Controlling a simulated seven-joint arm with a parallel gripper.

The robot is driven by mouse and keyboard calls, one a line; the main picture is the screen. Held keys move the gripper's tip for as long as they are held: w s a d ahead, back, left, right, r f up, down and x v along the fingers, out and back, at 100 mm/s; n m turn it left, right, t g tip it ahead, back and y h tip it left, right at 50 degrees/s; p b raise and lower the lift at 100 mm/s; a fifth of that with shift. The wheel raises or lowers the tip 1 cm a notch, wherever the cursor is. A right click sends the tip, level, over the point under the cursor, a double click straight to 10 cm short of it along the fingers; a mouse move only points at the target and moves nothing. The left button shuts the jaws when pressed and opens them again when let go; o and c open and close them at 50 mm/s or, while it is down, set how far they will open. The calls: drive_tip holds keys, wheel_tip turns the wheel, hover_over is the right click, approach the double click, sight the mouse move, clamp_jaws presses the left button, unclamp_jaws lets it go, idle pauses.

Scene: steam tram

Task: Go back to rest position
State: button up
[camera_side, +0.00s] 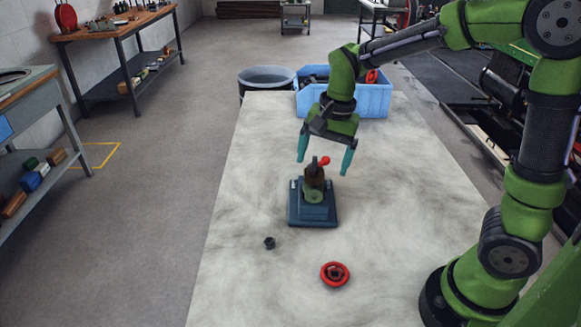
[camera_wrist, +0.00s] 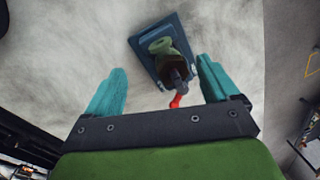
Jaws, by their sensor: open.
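My gripper (camera_side: 325,158) is open, with its two teal fingers apart and pointing down. It is just above and behind a dark blue base (camera_side: 312,216) with a brown and green fitting (camera_side: 314,184) upright on it. A red lever tip (camera_side: 324,160) sticks out at the fitting's top. In the wrist view the fingers (camera_wrist: 162,92) frame empty space, and the fitting (camera_wrist: 172,66) with its red lever (camera_wrist: 176,101) shows close ahead between them. I cannot tell whether a finger touches the lever.
A red ring-shaped wheel (camera_side: 334,274) and a small dark nut (camera_side: 269,242) lie on the pale table (camera_side: 240,290). A blue crate (camera_side: 375,101) with parts in it stands at the back, beside a dark bucket (camera_side: 266,77). The table's left side is clear.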

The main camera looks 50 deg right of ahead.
drive_tip(key=s+a+r+n+t, duration=0.1)
drive_tip(key=s+r+n+t, duration=0.2)
drive_tip(key=s, duration=0.3)
drive_tip(key=s+a+r+n+t+y, duration=0.1)
drive_tip(key=s+r+n+t, duration=0.2)
drive_tip(key=s+r+n, duration=0.1)
drive_tip(key=shift+s+a+r+n, duration=0.3)
drive_tip(key=shift+s+n, duration=0.5)
drive_tip(key=shift+s, duration=0.5)
